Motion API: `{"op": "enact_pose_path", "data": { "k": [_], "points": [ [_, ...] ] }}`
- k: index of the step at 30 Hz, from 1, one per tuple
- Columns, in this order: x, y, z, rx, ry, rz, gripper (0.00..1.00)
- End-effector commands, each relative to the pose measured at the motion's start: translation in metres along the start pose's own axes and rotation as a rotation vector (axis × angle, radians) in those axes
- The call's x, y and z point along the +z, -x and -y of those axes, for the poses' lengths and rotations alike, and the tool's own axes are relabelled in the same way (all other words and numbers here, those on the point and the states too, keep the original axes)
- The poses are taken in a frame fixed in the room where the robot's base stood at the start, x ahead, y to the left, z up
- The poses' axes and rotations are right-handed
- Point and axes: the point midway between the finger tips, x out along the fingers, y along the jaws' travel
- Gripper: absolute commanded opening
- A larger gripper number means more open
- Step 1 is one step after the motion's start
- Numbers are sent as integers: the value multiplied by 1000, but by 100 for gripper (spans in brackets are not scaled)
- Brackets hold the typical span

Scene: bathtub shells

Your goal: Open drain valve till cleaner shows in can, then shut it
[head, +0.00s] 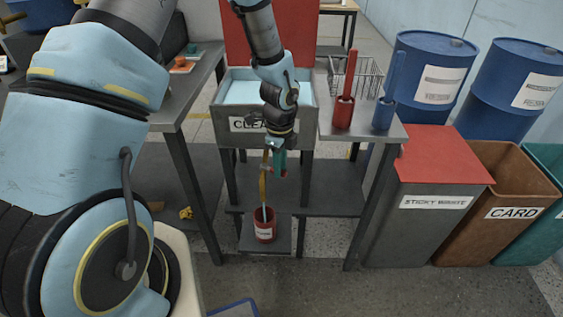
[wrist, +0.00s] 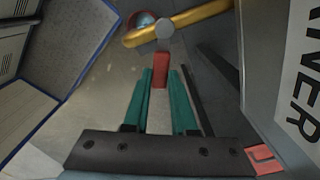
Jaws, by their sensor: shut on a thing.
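The grey cleaner tank (head: 225,128) holds pale blue liquid, and its lettered side also shows in the wrist view (wrist: 298,95). A brass-coloured pipe (head: 263,185) hangs at its front; it crosses the top of the wrist view (wrist: 195,14). The red valve handle (wrist: 161,70) lies between the teal fingertips of my gripper (wrist: 160,78), which is shut on it. In the head view my gripper (head: 279,163) is beside the pipe. The red can (head: 265,232) stands below the pipe's end, with a pale streak at its mouth. The can (wrist: 141,20) is partly hidden in the wrist view.
A side shelf holds a red tool in a holder (head: 343,105) and a blue one (head: 384,110). A sticky waste bin (head: 425,225) and a card bin (head: 500,185) stand right. Blue drums (head: 425,75) stand behind. A table (head: 178,110) is at left.

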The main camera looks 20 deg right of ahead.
Motion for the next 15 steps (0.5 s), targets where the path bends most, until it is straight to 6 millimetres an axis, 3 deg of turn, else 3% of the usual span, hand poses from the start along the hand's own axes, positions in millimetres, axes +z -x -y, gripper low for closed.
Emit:
{"op": "enact_pose_path", "data": {
  "k": [15],
  "points": [
    [1, 0, -5, 0, -104, 1, 0]
  ]
}}
